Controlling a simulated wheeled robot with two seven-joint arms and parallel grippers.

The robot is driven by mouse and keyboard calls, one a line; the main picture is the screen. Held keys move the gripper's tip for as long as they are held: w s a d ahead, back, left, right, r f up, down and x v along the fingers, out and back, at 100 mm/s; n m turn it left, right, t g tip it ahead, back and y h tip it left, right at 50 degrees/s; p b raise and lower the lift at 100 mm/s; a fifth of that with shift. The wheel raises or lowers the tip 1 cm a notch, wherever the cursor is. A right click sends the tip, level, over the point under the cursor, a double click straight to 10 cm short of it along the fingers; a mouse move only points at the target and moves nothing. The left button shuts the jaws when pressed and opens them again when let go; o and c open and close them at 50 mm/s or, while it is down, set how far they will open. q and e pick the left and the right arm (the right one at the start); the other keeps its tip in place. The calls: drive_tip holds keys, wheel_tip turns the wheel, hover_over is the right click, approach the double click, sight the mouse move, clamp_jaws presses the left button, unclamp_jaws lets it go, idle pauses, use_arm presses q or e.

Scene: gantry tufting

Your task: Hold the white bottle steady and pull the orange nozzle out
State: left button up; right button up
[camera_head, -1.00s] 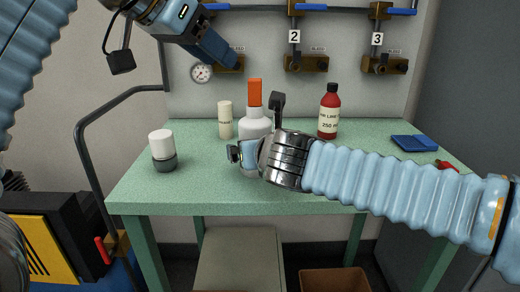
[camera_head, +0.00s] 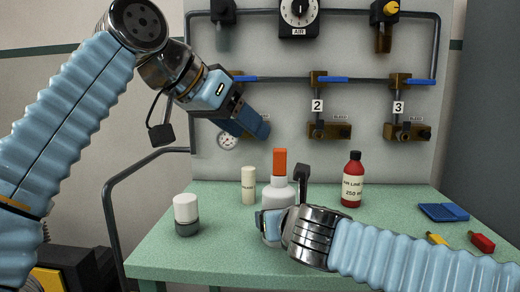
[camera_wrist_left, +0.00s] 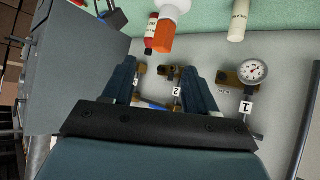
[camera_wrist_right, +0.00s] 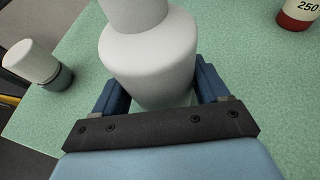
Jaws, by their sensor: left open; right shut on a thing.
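The white bottle (camera_head: 278,194) stands upright on the green table, with the orange nozzle (camera_head: 280,162) seated in its top. My right gripper (camera_head: 272,224) is shut on the bottle's lower body; the right wrist view shows the white bottle (camera_wrist_right: 150,60) between its two fingers (camera_wrist_right: 158,90). My left gripper (camera_head: 262,128) is open and empty, above and to the left of the nozzle, apart from it. In the left wrist view the orange nozzle (camera_wrist_left: 160,36) lies beyond the open fingers (camera_wrist_left: 165,80), with part of the white bottle (camera_wrist_left: 176,5) behind it.
A red bottle (camera_head: 353,182) stands right of the white bottle. A cream cylinder (camera_head: 248,186) and a white-capped grey jar (camera_head: 186,214) stand to the left. A blue pad (camera_head: 443,212) and small red (camera_head: 482,242) and yellow items lie at right. Valves and a gauge (camera_head: 228,141) line the back panel.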

sight(280, 166)
use_arm(q)
drive_tip(key=w+n+g+h, duration=0.3)
drive_tip(key=n+g+h, duration=0.15)
drive_tip(key=n, duration=0.85)
drive_tip(key=w+n+g+h, duration=0.35)
drive_tip(key=n+h, duration=0.25)
drive_tip(key=n, duration=0.7)
wheel_tip(280, 166, down, 7)
drive_tip(key=t, duration=0.1)
drive_tip(key=d, duration=0.8)
drive_tip(key=shift+f, duration=0.25)
